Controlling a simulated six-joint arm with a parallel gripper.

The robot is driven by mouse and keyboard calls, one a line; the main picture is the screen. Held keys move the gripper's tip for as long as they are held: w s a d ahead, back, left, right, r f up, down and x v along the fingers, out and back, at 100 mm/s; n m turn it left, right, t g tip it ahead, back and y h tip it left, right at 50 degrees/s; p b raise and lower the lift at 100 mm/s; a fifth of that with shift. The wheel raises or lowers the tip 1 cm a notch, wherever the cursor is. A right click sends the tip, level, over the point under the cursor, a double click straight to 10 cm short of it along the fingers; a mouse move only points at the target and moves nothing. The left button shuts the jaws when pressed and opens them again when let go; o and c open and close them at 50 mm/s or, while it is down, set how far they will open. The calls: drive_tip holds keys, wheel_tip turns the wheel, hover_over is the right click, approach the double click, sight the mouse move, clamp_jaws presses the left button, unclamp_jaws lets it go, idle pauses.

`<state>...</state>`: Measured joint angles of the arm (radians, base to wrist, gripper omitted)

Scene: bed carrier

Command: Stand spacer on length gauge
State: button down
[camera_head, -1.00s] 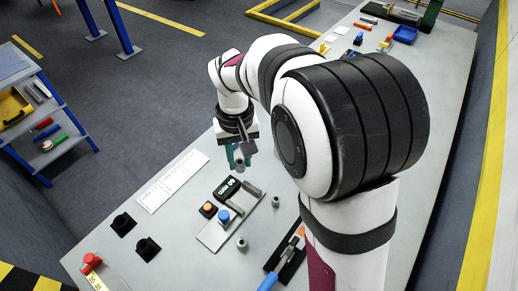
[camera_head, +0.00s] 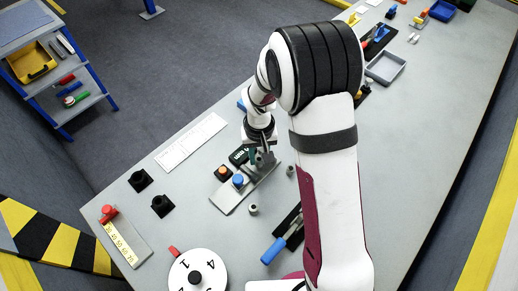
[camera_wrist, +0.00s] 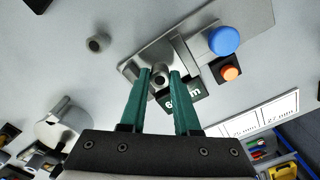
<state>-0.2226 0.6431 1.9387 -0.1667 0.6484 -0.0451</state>
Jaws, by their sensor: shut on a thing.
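My gripper (camera_wrist: 161,72) has green fingers shut on a small grey spacer (camera_wrist: 161,76), a short cylinder with a hole in its top. The gauge (camera_wrist: 265,14) also shows in the wrist view, beneath and beyond the fingertips. The display is partly hidden by a finger. I cannot tell whether the spacer touches the gauge.
Two other grey spacers (camera_head: 253,210) (camera_head: 290,170) stand beside the gauge; one also shows in the wrist view (camera_wrist: 98,43). A blue-handled tool (camera_head: 274,251) lies nearer. Two black blocks (camera_head: 140,181) (camera_head: 161,206) and a white label card (camera_head: 190,142) lie left. A numbered dial (camera_head: 184,272) stands at the front.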

drive_tip(key=shift+f, duration=0.6)
idle(0.3)
drive_tip(key=c, duration=0.6)
unclamp_jaws()
drive_tip(key=shift+o, duration=0.2)
wheel_tip(320, 180, up, 16)
drive_tip(key=shift+f, duration=0.1)
drive_tip(key=s+d+r+m, duration=0.1)
drive_tip(key=s+m, duration=0.1)
drive_tip(key=s, duration=0.6)
drive_tip(key=s+d+r+m+y, duration=0.1)
drive_tip(key=s+d+m, duration=0.1)
drive_tip(key=s, duration=0.6)
drive_tip(key=s+d+r+m, duration=0.1)
drive_tip(key=s+d+m, duration=0.1)
drive_tip(key=s, duration=0.6)
drive_tip(key=shift+r+m+y, duration=0.3)
drive_tip(key=shift+m+y, duration=0.1)
